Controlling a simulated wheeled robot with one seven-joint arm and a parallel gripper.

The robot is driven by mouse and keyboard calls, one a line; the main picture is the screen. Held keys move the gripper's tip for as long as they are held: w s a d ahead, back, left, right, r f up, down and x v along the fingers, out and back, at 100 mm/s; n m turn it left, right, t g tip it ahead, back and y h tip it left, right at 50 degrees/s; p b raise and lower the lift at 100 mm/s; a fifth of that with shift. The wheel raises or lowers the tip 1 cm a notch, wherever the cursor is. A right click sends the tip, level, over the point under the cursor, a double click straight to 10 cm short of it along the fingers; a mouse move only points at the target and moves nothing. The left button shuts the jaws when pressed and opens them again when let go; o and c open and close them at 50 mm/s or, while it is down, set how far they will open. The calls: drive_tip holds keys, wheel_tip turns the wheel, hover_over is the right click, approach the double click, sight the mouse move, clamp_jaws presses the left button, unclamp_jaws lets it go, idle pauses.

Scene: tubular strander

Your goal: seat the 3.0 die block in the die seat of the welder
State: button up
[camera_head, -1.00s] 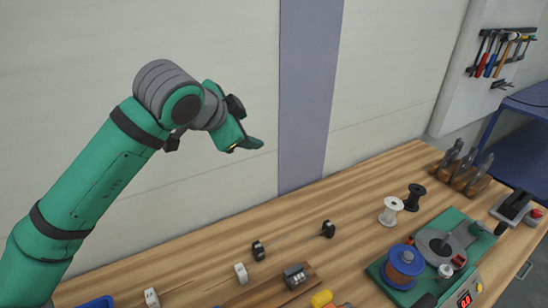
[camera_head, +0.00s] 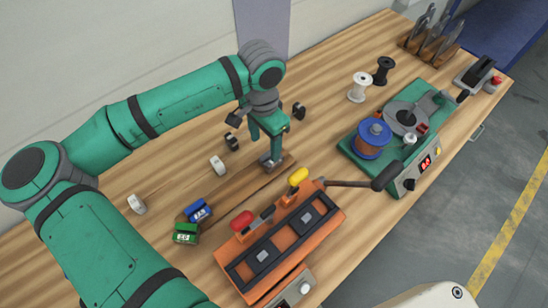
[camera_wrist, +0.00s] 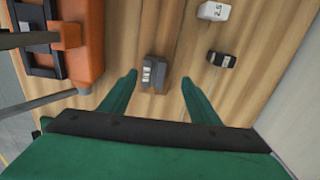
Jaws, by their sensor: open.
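A grey metal die block (camera_head: 271,160) stands at the end of a wooden strip on the bench. It also shows in the wrist view (camera_wrist: 154,74), with a small label I cannot read clearly, so I cannot tell if it is the 3.0. My gripper (camera_head: 266,146) points down above this block. In the wrist view the fingers (camera_wrist: 158,80) are open, one to each side of the block, and nothing is held. The orange welder (camera_head: 280,243) has dark rectangular frames on top, a red handle and a yellow handle. I cannot make out its die seat.
A white block marked 2.5 (camera_wrist: 213,11) and a black block (camera_wrist: 222,60) stand to the right in the wrist view. A long lever (camera_head: 360,182) sticks out from the welder. Blue (camera_head: 197,211) and green (camera_head: 186,233) blocks sit left of it. A green spool machine (camera_head: 400,130) stands right.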

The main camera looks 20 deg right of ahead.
sight(265, 159)
drive_tip(key=f, duration=0.1)
drive_tip(key=d+f, duration=0.1)
drive_tip(key=f, duration=0.2)
drive_tip(key=shift+s+d, duration=0.2)
drive_tip(key=shift+s, duration=0.15)
drive_tip(key=shift+f, duration=0.6)
drive_tip(key=shift+w+d, duration=0.15)
